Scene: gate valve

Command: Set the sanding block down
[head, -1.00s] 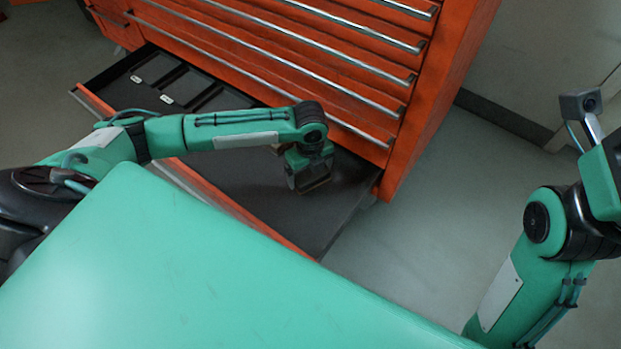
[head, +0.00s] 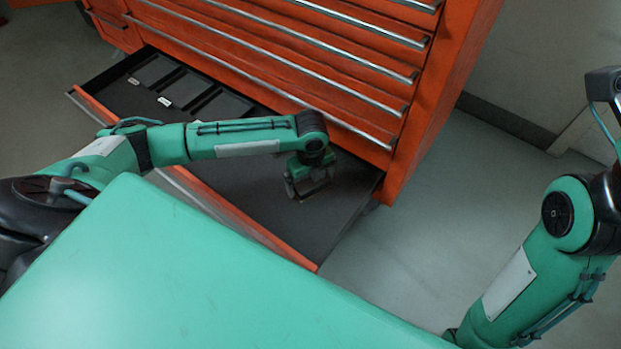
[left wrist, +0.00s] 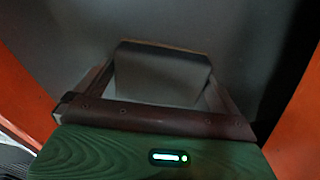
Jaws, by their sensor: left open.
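The sanding block (left wrist: 162,72) shows in the left wrist view as a grey block with a thin tan far edge. It is over the dark floor of the open drawer (head: 250,195), and appears to rest on it. My left gripper (head: 309,193) is low inside the drawer's right part, pointing down. In the left wrist view my left gripper (left wrist: 162,78) is open, with one finger on each side of the block. Small gaps seem to show beside the block. In the head view the block cannot be made out. My right gripper is out of view.
The red cabinet (head: 270,60) rises behind the open drawer. Its closed drawers have long metal handles. A red front edge (head: 235,222) bounds the drawer on the near side. Open floor (head: 440,200) lies to the right.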

